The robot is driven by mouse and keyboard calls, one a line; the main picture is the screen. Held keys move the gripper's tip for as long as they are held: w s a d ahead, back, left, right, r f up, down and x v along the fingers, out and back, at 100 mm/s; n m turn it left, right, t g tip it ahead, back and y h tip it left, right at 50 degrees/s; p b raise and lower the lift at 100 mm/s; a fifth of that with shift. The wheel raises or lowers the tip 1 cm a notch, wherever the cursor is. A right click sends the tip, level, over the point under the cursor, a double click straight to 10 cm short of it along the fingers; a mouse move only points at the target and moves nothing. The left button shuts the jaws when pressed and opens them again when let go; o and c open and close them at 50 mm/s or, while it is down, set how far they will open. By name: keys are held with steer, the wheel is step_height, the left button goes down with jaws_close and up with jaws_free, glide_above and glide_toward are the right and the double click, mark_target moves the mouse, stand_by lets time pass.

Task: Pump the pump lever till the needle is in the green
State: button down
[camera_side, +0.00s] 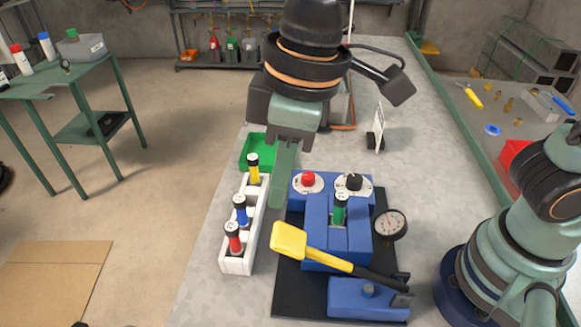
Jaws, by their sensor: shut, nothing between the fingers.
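The pump lever (291,241) has a yellow paddle-like grip and a black shaft that slopes down right to a blue pump block (350,296). My gripper (279,200) is shut and empty, pointing down. In the picture its fingertips are just above and left of the yellow grip; a gap shows, but I cannot tell their relative depth. The round gauge (390,224) has a pale face and black rim, right of the blue body (318,225). Its needle and coloured zone are too small to read.
A white rack (236,263) with yellow, blue and red cylinders stands left of the lever. A green cylinder (340,209) sits in the blue body, with a red knob (308,180) and black knob (354,182) behind. A green bin (256,150) and small stand (378,130) are farther back.

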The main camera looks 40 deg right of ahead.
mark_target(292, 238)
steer(key=s+d+r+t+y, duration=0.2)
steer(key=s+d+r+y, duration=0.1)
steer(key=s+d+r, duration=0.2)
steer(key=shift+s+d+r, duration=0.25)
steer(key=shift+s+d, duration=0.65)
steer(key=shift+s, duration=0.1)
steer(key=shift+f, duration=0.15)
steer(key=x, duration=0.9)
steer(key=w+x, duration=0.1)
steer(key=x, duration=0.3)
steer(key=shift+d+f, duration=0.1)
steer(key=shift+f, duration=0.2)
steer(key=shift+w, duration=0.1)
